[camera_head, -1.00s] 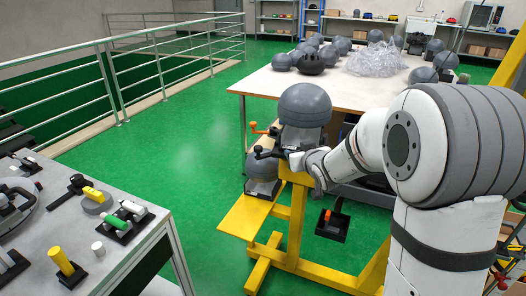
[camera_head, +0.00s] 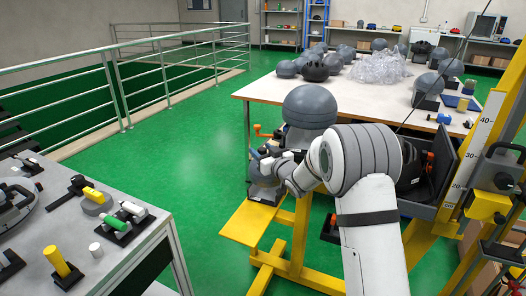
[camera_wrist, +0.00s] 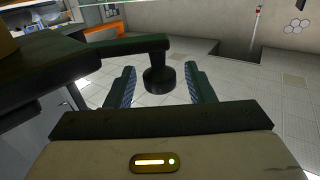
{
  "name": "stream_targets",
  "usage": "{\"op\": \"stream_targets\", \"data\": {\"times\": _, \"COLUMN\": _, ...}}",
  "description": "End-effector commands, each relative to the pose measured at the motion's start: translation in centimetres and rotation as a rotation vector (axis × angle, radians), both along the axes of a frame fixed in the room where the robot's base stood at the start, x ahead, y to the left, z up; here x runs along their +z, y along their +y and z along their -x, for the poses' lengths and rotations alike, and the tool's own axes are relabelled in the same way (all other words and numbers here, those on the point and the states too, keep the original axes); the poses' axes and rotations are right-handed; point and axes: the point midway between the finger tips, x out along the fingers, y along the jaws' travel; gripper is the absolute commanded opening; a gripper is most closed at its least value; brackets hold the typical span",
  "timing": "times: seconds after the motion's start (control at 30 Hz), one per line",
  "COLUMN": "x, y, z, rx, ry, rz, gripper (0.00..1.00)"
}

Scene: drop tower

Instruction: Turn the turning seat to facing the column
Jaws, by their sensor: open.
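A large grey dome headform (camera_head: 310,106) sits on the yellow frame (camera_head: 252,222). A lower grey seat-like part with a dark base (camera_head: 264,190) stands beside it, partly behind my gripper. I cannot tell for sure which part turns. The yellow column (camera_head: 482,130) with a height scale stands at the right. My gripper (camera_head: 262,158) is at the seat, left of and below the dome. In the wrist view my gripper (camera_wrist: 160,90) is open, its fingers on both sides of a dark knob (camera_wrist: 160,78) under a dark lever arm (camera_wrist: 115,52). Contact is not clear.
An orange crank (camera_head: 263,131) is close to my gripper. A white table (camera_head: 260,88) with several grey domes stands behind. A grey bench (camera_head: 115,235) with tools is at the left. A dark open tray (camera_head: 425,205) is right of my arm. Green floor between is free.

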Motion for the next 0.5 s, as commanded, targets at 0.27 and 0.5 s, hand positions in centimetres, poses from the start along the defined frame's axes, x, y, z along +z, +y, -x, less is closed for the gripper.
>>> {"op": "stream_targets", "data": {"times": 0.27, "x": 0.00, "y": 0.24, "z": -0.37, "rx": -0.001, "ry": 0.001, "rz": -0.001, "gripper": 0.49}}
{"op": "stream_targets", "data": {"times": 0.5, "x": 0.00, "y": 0.18, "z": -0.36, "rx": -0.002, "ry": 0.001, "rz": -0.001, "gripper": 0.33}}
